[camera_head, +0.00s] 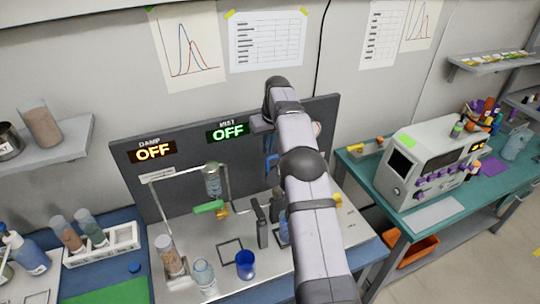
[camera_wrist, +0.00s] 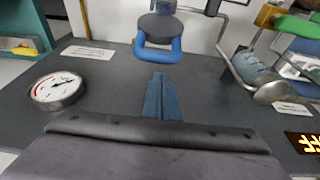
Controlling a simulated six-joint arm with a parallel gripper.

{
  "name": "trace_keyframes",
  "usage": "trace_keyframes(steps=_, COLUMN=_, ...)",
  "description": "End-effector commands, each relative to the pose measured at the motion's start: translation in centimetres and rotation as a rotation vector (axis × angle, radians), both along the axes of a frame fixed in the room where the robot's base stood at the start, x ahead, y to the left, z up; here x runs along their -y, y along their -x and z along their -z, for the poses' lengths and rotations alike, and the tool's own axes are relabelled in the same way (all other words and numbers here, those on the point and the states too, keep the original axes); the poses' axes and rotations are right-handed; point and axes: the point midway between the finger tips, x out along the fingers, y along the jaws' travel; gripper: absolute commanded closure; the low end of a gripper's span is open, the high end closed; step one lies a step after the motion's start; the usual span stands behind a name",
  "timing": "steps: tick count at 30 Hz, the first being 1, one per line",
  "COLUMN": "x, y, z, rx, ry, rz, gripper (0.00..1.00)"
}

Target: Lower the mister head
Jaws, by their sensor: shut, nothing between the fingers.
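The mister head appears to be the dark grey round piece (camera_wrist: 160,27) with a blue loop handle (camera_wrist: 158,52) at the top centre of the wrist view. In the head view the blue handle (camera_head: 270,163) shows partly behind my arm, against the dark back panel. My gripper (camera_wrist: 160,76) is shut and empty; its bluish fingers point towards the loop, with a small gap between tips and handle. In the head view my arm hides most of the gripper and part of the mister area. The MIST display (camera_head: 228,131) reads OFF.
The DAMP display (camera_head: 153,152) also reads OFF. A round gauge (camera_wrist: 57,91) is on the panel. A green lever (camera_head: 208,207), a clear vessel (camera_head: 212,181) in a frame, a blue cup (camera_head: 245,264) and a glass (camera_head: 204,274) stand on the bench to the left.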

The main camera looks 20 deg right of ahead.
Motion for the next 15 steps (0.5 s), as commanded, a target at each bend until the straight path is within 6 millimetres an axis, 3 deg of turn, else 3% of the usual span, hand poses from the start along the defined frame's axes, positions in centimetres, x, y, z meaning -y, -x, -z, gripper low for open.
trace_keyframes(steps=15, x=0.0, y=1.7, z=-0.3, rx=-0.001, ry=0.0, rz=0.0, gripper=1.0)
